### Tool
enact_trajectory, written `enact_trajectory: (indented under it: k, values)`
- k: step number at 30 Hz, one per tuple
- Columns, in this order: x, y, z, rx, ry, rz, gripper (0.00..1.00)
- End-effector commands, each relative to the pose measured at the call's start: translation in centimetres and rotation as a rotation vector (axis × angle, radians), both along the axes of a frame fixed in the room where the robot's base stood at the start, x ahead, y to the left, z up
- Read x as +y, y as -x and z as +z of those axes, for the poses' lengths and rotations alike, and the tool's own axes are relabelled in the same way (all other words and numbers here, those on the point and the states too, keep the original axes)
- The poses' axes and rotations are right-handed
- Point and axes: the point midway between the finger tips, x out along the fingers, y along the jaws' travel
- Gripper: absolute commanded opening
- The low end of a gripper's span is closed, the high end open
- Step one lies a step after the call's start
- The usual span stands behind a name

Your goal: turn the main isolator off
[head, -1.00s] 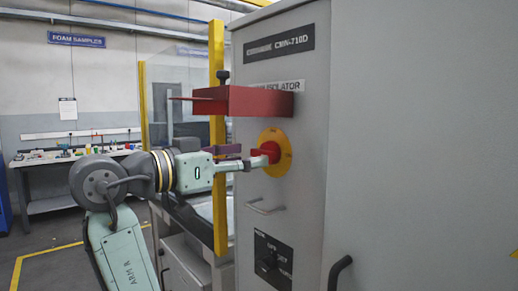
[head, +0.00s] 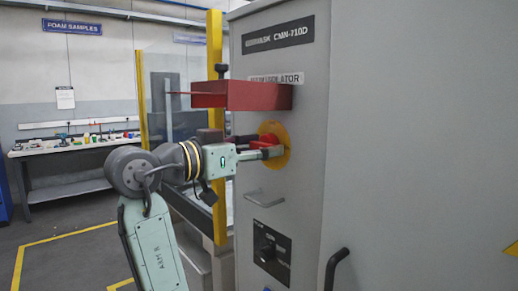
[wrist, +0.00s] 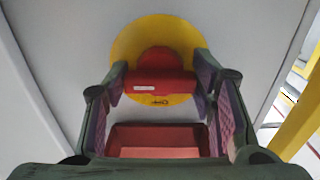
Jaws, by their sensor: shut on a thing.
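The main isolator is a red handle (head: 269,139) on a yellow round plate (head: 284,157), on the front of the grey cabinet. My gripper (head: 265,148) reaches it from the left and is shut on the handle. In the wrist view the red handle (wrist: 158,86) lies crosswise between my fingertips (wrist: 160,92), with the yellow plate (wrist: 128,50) behind it. The handle bears a small white label. My fingers partly hide the handle in the head view. Small plate lettering shows in the wrist view but is too blurred to read.
A red hood (head: 240,95) juts out just above the isolator. A yellow post (head: 215,120) stands close beside my wrist. A bench (head: 75,147) is far left.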

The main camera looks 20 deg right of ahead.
Motion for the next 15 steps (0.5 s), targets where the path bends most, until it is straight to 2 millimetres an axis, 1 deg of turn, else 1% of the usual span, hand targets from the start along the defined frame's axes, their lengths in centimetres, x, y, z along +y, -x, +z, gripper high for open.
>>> enact_trajectory:
  k: [1, 6, 15]
  values:
    - [0.02, 0.02, 0.02, 0.000, 0.000, 0.000, 0.33]
    - [0.02, 0.02, 0.04, 0.000, 0.001, 0.000, 0.23]
    - [0.02, 0.03, 0.06, 0.043, 0.017, 0.000, 0.23]
